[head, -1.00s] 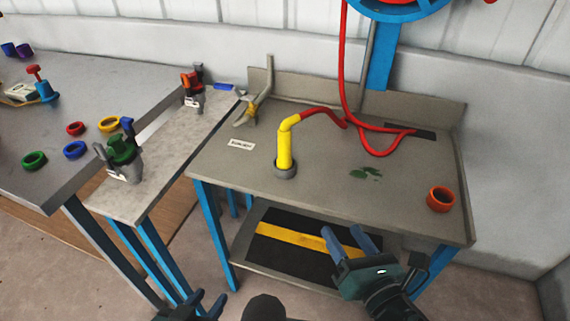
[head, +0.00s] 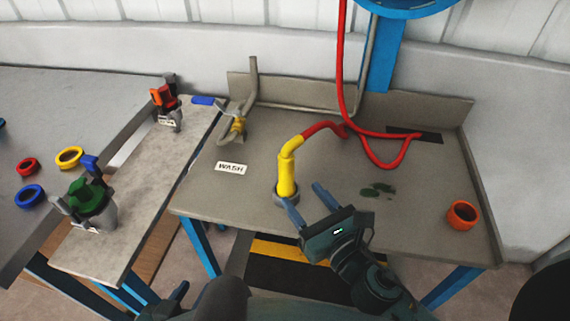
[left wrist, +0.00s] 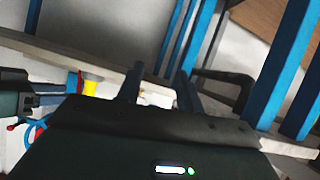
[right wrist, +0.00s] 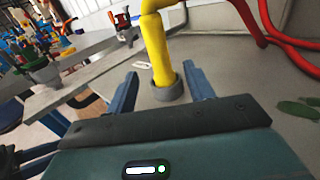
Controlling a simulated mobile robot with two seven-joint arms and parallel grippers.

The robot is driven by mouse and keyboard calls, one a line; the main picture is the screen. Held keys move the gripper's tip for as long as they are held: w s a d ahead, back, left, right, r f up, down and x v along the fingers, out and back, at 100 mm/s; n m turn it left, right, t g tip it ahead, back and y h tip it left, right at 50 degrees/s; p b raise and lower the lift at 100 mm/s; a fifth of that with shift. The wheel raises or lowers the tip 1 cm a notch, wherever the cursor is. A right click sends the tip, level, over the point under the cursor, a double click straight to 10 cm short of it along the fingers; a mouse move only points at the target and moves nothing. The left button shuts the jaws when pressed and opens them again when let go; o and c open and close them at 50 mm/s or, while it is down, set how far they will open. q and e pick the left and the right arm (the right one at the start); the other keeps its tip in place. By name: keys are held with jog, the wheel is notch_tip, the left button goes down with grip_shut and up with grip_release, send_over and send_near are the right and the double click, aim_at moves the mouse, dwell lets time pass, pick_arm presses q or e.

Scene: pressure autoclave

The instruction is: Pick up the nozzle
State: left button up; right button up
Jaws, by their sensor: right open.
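The yellow nozzle (head: 287,172) stands upright in a grey ring (head: 284,193) on the wash table, its top bending into a red hose (head: 322,130). The right wrist view also shows the nozzle (right wrist: 158,50), between and beyond the fingertips. My right gripper (head: 306,203) is open and empty, just in front of the nozzle at the table's front edge, apart from it. My left gripper (left wrist: 158,82) looks open and empty in its wrist view, with table legs and floor beyond it. In the head view it is only partly visible at the bottom.
The wash table (head: 340,220) also holds an orange ring (head: 463,214), a green stain and a bent grey pipe with a yellow part (head: 238,124). A narrow bench at left carries a green-topped device (head: 90,200) and an orange one (head: 167,105).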

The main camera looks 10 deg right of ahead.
aim_at(281, 169)
jog(key=p+x, duration=0.1)
jog(key=x, duration=0.8)
jog(key=shift+w+a, duration=0.2)
jog(key=shift+w, duration=0.1)
grip_shut()
